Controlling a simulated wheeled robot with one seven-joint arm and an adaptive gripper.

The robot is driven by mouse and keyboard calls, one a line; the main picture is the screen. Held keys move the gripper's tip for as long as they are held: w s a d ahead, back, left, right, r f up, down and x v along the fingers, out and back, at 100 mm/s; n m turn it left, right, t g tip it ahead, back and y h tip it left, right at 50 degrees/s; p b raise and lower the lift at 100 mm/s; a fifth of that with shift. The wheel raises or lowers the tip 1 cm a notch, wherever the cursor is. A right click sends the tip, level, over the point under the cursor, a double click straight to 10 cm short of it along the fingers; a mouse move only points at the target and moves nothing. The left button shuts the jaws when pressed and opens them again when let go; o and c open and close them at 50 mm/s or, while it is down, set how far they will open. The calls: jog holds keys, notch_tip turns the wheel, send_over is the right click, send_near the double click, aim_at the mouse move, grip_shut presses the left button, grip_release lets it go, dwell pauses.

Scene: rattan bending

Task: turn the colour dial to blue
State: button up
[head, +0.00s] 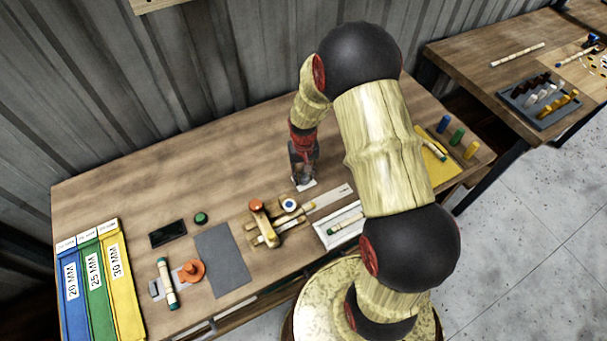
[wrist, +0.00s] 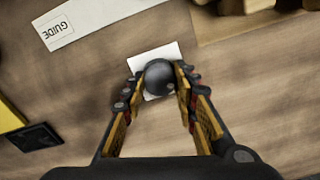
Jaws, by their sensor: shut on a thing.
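The colour dial is a dark round knob (wrist: 159,77) on a small white plate (wrist: 158,54), in the upper middle of the wrist view. My gripper (wrist: 156,84) has its two fingers closed on either side of the knob. In the head view my gripper (head: 302,176) points down at the white plate (head: 307,185) near the middle of the table and hides the knob there. No colour marks or pointer can be made out on the dial, so I cannot tell its setting.
A white guide strip (head: 332,196) and a wooden jig (head: 264,228) lie near the plate. A white tray (head: 328,240) and yellow mat (head: 430,148) are to the right. Colour bins (head: 95,275) stand far left. The table behind and left of my gripper is clear.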

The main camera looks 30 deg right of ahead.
aim_at(303, 176)
jog(key=shift+n, duration=0.3)
jog(key=o, duration=1.1)
jog(key=shift+c, duration=0.2)
jog(key=shift+o, duration=0.4)
notch_tip(303, 176, up, 12)
